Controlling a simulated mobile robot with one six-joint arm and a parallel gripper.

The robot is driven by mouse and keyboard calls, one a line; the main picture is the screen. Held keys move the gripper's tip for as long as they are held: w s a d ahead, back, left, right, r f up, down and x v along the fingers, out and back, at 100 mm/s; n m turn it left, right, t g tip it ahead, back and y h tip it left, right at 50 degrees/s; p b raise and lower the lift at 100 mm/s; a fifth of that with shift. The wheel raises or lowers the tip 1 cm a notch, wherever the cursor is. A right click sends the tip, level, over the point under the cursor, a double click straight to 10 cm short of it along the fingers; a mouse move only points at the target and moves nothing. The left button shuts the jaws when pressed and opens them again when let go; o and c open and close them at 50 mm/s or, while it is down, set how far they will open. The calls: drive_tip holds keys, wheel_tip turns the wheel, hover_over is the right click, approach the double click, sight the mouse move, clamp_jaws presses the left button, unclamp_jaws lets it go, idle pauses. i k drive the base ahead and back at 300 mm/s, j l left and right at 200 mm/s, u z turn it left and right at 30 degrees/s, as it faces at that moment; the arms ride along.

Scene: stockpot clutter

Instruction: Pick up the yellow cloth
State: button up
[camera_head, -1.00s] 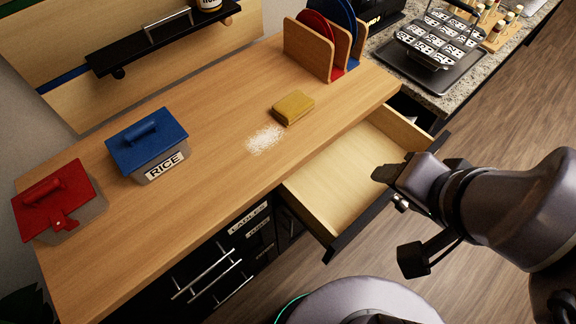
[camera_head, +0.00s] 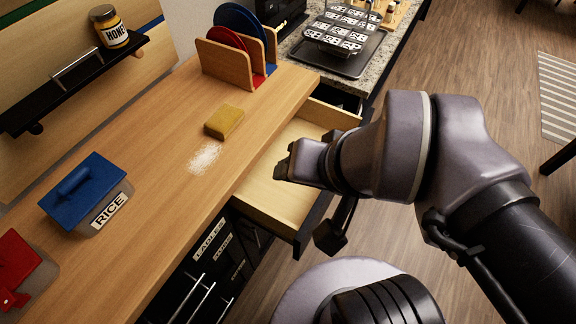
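The yellow cloth (camera_head: 224,122) looks like a thick folded block. It lies on the wooden countertop, just above a patch of white grains. My gripper (camera_head: 284,166) is over the open drawer, to the right of the cloth and lower in the picture, apart from it. I see it from the side and cannot make out a gap between its fingers. Nothing shows held in it. My arm hides part of the drawer.
White grains (camera_head: 205,157) lie on the countertop (camera_head: 150,150). An empty drawer (camera_head: 268,200) stands open below its edge. A blue-lidded rice box (camera_head: 88,195) and a red-lidded box (camera_head: 18,268) stand left. A plate rack (camera_head: 222,64) stands at the back.

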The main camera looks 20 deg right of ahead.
sight(226, 120)
drive_tip(key=i+l+u, duration=0.15)
drive_tip(key=l+u, duration=0.15)
drive_tip(key=l, duration=0.15)
drive_tip(key=i+l+u, duration=0.1)
drive_tip(key=l+u, duration=0.25)
drive_tip(key=l, duration=0.15)
drive_tip(key=l+u, duration=0.3)
drive_tip(key=l, duration=0.2)
